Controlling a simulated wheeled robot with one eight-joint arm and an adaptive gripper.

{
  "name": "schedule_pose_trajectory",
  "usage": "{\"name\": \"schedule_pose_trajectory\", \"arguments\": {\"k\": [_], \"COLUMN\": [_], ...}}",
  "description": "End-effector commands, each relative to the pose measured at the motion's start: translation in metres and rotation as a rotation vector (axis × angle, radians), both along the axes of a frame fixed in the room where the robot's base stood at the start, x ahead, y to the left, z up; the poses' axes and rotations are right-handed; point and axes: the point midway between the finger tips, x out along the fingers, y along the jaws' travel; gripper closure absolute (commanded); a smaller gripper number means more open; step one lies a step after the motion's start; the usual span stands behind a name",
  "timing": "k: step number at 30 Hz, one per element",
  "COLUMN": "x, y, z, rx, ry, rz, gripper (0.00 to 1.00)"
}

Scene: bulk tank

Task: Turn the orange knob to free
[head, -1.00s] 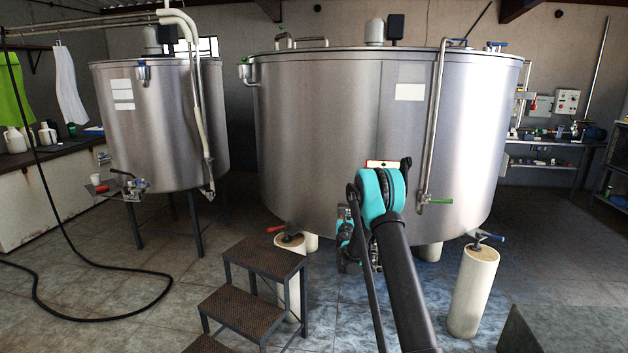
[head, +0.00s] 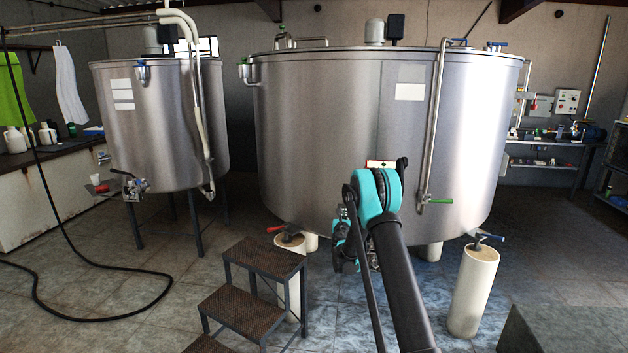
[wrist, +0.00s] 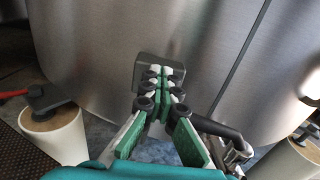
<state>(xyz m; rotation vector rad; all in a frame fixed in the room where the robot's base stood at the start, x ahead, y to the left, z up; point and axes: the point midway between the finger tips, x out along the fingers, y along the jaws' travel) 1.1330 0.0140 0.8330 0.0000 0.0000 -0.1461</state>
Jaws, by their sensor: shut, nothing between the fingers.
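I cannot make out a clearly orange knob in either view. A red-handled lever (head: 275,229) sits on top of the left white pedestal (head: 290,242) under the big steel tank (head: 320,130). It also shows at the left edge of the wrist view (wrist: 14,94). My gripper (wrist: 160,75) has green finger pads, and its tips are together with nothing seen between them. In the head view it hangs low in front of the big tank, partly hidden by my arm. A grey block (wrist: 148,64) shows just behind the fingertips; I cannot tell whether they touch.
A blue-handled lever (head: 490,236) sits on the right white pedestal (head: 472,290). A green-handled valve (head: 440,201) ends the pipe on the big tank. Dark metal steps (head: 265,260) stand left of my arm. A smaller tank (head: 150,130) stands behind left. A black hose lies on the floor.

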Motion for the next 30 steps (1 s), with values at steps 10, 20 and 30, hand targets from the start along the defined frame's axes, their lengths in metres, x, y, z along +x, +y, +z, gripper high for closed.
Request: {"name": "schedule_pose_trajectory", "arguments": {"k": [10,20,30], "x": [0.001,0.002,0.002], "y": [0.009,0.011,0.012], "z": [-0.002,-0.003,-0.001], "rx": [0.0,0.001,0.001], "ry": [0.0,0.0,0.0], "rz": [-0.001,-0.001,-0.001], "gripper": [1.0,1.0,1.0]}}
